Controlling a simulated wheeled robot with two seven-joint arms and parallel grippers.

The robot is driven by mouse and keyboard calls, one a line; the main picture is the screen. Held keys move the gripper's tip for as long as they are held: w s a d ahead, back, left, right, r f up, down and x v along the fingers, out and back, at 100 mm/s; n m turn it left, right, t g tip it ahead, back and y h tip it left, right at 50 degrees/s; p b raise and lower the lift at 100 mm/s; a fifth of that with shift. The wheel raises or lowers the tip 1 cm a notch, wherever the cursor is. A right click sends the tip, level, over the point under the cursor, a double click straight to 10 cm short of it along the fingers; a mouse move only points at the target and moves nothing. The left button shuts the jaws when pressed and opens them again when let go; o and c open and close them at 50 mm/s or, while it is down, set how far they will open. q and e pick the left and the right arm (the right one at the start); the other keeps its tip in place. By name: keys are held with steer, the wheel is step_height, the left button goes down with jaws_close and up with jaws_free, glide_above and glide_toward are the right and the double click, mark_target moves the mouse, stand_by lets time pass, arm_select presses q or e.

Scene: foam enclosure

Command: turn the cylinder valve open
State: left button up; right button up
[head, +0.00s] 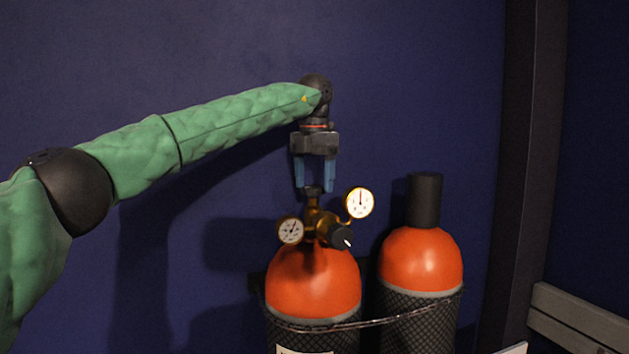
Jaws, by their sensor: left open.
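An orange gas cylinder (312,285) stands upright below the middle of the head view. On its top is a brass valve with a regulator (316,218) and two round white gauges, one at the left (290,231) and one at the right (359,202). A black knob (341,238) with a white mark faces forward at the lower right. A small dark valve top (312,192) sticks up from the brass body. My left gripper (314,188) points down with its blue fingers open, one on each side of the valve top. I cannot tell if they touch it. My right gripper is not in view.
A second orange cylinder (420,262) with a tall black cap (425,200) stands close at the right. A chain (370,323) runs across the front of both cylinders. A dark blue wall is behind. A dark post (530,150) and a grey rail (580,318) are at the right.

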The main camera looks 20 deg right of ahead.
mark_target(315, 186)
arm_select(q)
step_height(315, 186, up, 7)
steer(key=shift+s+d+r+b, duration=0.1)
steer(key=shift+r+b, duration=0.1)
steer(key=shift+b, duration=0.5)
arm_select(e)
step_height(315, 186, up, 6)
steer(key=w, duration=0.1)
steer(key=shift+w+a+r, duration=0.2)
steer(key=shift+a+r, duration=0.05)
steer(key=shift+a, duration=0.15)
arm_select(q)
steer(key=shift+f, duration=0.1)
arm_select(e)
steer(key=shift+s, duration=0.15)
